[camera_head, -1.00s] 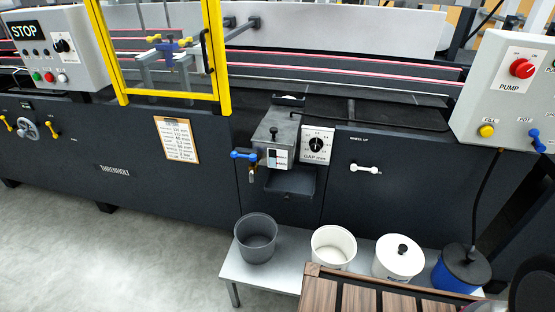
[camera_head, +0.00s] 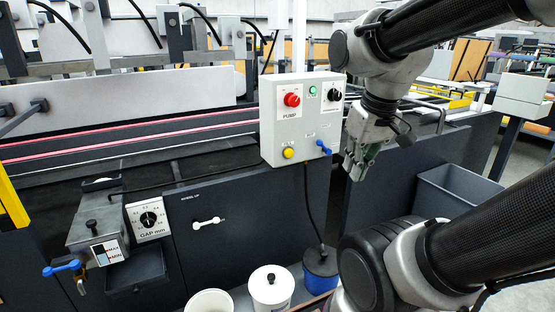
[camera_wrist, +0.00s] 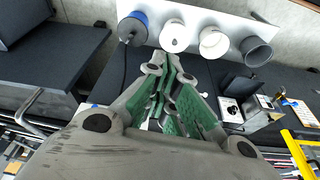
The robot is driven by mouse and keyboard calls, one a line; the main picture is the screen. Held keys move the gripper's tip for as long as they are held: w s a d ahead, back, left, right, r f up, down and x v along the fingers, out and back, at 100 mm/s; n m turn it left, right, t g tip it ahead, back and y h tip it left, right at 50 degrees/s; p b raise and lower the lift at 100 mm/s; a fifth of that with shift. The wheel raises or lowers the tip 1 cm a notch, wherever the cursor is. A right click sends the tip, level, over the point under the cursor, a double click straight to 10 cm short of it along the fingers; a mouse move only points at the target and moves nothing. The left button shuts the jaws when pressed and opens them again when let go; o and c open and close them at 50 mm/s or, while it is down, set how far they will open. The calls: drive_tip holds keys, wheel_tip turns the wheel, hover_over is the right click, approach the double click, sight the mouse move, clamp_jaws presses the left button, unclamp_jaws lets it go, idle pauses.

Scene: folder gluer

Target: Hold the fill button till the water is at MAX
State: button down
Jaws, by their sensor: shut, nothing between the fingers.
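The yellow fill button (camera_head: 289,153) is on the lower left of the grey pump box (camera_head: 268,130). Its label is too small to read now. The level gauge (camera_head: 106,251), marked MAX and MIN, is on the front of the small grey tank (camera_head: 97,222) at the left. The water level in it is too small to tell. My gripper (camera_head: 357,172) is to the right of the pump box, pointing down, shut and empty, apart from the button. Its green-padded fingers (camera_wrist: 170,80) show in the wrist view, where the button cannot be made out.
The pump box also carries a red knob (camera_head: 292,99), a green button (camera_head: 312,91), a black knob (camera_head: 335,94) and a blue lever (camera_head: 324,147). A blue pot (camera_head: 321,268) and a white lidded pot (camera_head: 271,288) stand below. A grey bin (camera_head: 452,190) is at right.

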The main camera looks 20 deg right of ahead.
sight(289, 153)
drive_tip(key=w+d+f+m+y, duration=0.1)
drive_tip(key=w+f+m+y, duration=0.4)
drive_tip(key=w+f+m, duration=0.65)
drive_tip(key=w+d+f+m+t, duration=0.1)
drive_tip(key=w+d+m+t, duration=0.1)
drive_tip(key=w+m, duration=0.4)
drive_tip(key=w+d+f+m+t+h, duration=0.1)
drive_tip(key=w+d+f+m+t, duration=0.1)
drive_tip(key=w+m, duration=0.5)
drive_tip(key=shift+w+d+f+m+t, duration=0.3)
drive_tip(key=shift+d+m+t, duration=0.5)
drive_tip(key=shift+m, duration=0.45)
drive_tip(key=shift+w+a, duration=0.1)
drive_tip(key=w, duration=0.8)
drive_tip(key=shift+w+a, duration=0.15)
drive_tip(key=shift+w, duration=0.15)
drive_tip(key=shift+w, duration=0.1)
drive_tip(key=shift+w, duration=0.35)
